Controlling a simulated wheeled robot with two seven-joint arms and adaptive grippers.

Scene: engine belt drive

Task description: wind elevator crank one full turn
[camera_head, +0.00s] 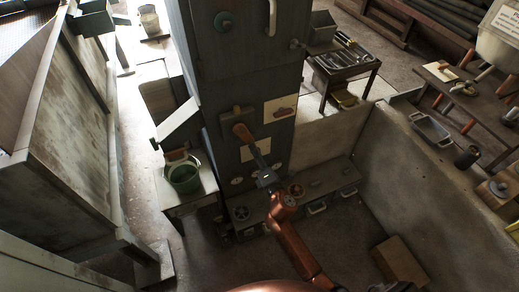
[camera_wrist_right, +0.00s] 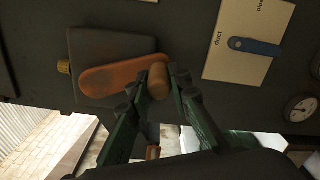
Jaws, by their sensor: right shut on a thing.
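The elevator crank shows in the wrist view as an orange-brown crank arm (camera_wrist_right: 112,77) on a dark square housing (camera_wrist_right: 95,50), with a short wooden handle (camera_wrist_right: 159,82) at its right end. The crank arm lies almost level there, tilted slightly up to the right. In the head view the crank (camera_head: 241,131) is on the front of the tall dark cabinet (camera_head: 232,75). My right gripper (camera_wrist_right: 161,90) is shut around the wooden handle, its green fingers on either side. In the head view the right gripper (camera_head: 259,165) reaches up to the crank from below. My left gripper is not in view.
A pale card (camera_wrist_right: 240,30) with a blue lever is right of the crank, and a round gauge (camera_wrist_right: 300,108) is lower right. A green bucket (camera_head: 184,174) stands on a side stand at left. A low wall (camera_head: 425,205) bounds the right side.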

